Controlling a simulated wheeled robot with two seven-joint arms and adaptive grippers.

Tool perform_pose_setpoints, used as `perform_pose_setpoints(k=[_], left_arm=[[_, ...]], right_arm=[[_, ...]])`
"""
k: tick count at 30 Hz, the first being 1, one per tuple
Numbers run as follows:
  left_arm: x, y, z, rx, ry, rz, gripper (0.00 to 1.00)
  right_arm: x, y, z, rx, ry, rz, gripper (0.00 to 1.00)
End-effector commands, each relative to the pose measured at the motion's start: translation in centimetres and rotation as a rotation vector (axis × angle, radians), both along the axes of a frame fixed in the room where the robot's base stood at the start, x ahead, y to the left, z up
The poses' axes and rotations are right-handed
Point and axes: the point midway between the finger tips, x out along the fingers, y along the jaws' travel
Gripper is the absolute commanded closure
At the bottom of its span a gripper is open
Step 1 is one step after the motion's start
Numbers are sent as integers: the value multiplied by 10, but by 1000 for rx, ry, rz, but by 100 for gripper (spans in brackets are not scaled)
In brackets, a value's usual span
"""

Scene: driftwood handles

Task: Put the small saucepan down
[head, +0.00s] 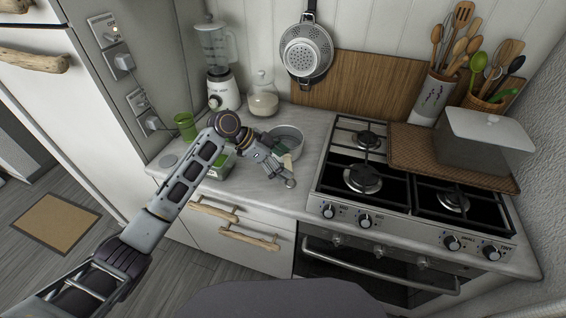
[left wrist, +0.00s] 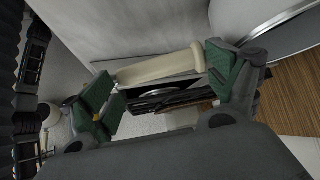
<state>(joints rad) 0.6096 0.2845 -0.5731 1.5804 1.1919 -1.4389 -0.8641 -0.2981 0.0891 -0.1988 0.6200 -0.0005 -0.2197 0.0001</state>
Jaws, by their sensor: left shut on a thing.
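The small saucepan (head: 287,140) is a grey, round, open pan over the counter left of the stove, and it looks roughly level. My left gripper (head: 283,165) is at its near side and shut on it. In the left wrist view, the pale handle (left wrist: 160,66) lies between the green finger pads of my left gripper (left wrist: 160,82). My gripper hides part of the handle in the head view. I cannot tell whether the pan's base touches the counter. My right gripper is not in view.
The gas stove (head: 363,178) is to the right, with a grey box-like pot (head: 480,145) on a woven mat. A blender (head: 222,85), a glass jar (head: 263,98) and a green cup (head: 185,126) stand left and behind. A strainer (head: 305,52) hangs on the wall.

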Motion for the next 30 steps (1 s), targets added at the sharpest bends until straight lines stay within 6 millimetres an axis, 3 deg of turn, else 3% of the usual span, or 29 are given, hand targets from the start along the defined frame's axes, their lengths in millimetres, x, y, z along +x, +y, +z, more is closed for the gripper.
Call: perform_pose_setpoints(k=[3, 4, 6, 21, 30], left_arm=[[0, 0, -1, -2, -3, 0, 76], [0, 0, -2, 0, 0, 0, 10], [0, 0, -2, 0, 0, 0, 1], [0, 0, 1, 0, 0, 0, 0], [0, 18, 17, 1, -1, 0, 0]], right_arm=[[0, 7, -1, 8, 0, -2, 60], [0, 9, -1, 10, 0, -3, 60], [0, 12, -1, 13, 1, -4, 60], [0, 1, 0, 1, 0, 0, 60], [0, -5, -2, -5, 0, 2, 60]])
